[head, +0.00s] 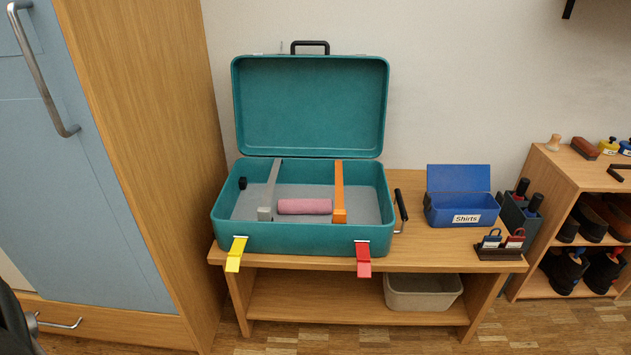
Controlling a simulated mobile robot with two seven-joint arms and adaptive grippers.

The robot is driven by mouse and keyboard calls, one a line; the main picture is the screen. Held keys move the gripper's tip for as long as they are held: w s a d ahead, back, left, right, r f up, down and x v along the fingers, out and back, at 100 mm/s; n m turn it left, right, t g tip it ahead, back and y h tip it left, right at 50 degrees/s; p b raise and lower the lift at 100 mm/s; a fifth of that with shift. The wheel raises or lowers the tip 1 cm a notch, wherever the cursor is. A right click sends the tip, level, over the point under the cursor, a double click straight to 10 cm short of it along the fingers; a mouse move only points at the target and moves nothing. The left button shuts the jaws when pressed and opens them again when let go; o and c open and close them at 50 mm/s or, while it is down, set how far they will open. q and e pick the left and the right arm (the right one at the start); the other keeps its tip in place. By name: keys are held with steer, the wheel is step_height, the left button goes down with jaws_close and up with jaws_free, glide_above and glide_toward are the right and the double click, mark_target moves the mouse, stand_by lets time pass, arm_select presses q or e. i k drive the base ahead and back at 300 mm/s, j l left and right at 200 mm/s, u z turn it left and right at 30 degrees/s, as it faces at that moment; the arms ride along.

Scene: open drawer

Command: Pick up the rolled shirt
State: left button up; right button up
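The rolled shirt is a pink roll (304,206) lying on its side on the grey floor of the open teal suitcase (290,239). It lies crosswise between a grey strap or divider (269,190) on its left and an orange one (339,190) on its right. Its ends are close to both; I cannot tell whether they touch. The suitcase lid (310,105) stands up at the back. Neither gripper shows; only a dark part, perhaps of my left arm, shows at the lower left edge.
The suitcase stands on a wooden bench (420,255) with yellow (236,254) and red (363,259) latches hanging in front. A blue "Shirts" box (462,208) and a padlock stand (498,252) are to the right. A wooden cabinet (150,150) is left, a shoe shelf (560,180) right.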

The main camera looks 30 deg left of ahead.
mark_target(285, 206)
steer(key=u, duration=1)
steer(key=i+l, duration=0.2)
steer(key=l, duration=0.1)
